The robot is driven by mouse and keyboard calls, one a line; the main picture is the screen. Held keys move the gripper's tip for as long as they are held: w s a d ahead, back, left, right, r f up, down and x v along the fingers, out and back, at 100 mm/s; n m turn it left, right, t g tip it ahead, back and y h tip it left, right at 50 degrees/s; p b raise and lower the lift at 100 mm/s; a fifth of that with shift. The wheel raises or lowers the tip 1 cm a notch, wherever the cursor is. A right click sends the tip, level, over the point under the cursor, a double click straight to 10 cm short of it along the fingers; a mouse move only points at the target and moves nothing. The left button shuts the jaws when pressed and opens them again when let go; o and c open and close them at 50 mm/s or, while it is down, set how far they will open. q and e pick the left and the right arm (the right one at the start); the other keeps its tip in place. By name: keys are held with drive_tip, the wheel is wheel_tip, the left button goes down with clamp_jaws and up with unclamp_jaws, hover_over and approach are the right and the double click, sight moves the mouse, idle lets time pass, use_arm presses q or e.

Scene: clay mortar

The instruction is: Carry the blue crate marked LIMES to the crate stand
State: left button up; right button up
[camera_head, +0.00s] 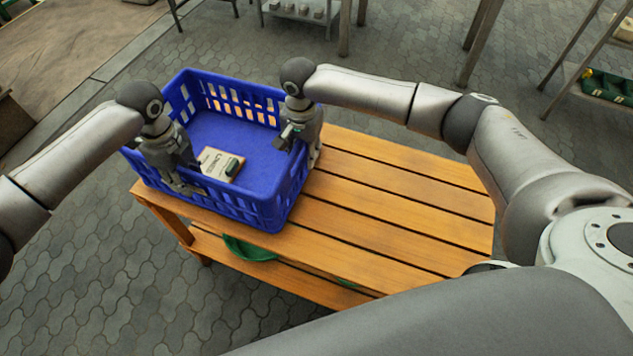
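The blue crate (237,137) stands upright at the left end of a slatted wooden table (385,215). A pale card (219,160) with dark lettering, too small to read surely, and a small green item (233,167) show inside it. My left gripper (185,186) is at the crate's left wall, over the rim. My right gripper (290,134) is at the right wall, by the rim. The walls and wrists hide the fingertips, so I cannot tell whether either is closed on the crate. I cannot tell which furniture is the crate stand.
The table top is clear right of the crate. A green bowl-like thing (249,249) sits on its lower shelf. A rack (595,78) with green trays stands at upper right; a low shelf (302,12) with small blocks stands behind. Open grey paving (90,270) lies at left.

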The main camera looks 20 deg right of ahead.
use_arm(q)
drive_tip(key=shift+r, duration=0.1)
wheel_tip(320, 180, up, 12)
drive_tip(key=shift+f, duration=0.2)
use_arm(e)
drive_tip(key=shift+a, duration=0.1)
use_arm(q)
drive_tip(key=shift+r, duration=0.1)
use_arm(e)
drive_tip(key=shift+r, duration=0.3)
wheel_tip(320, 180, up, 12)
drive_tip(key=shift+f, duration=0.25)
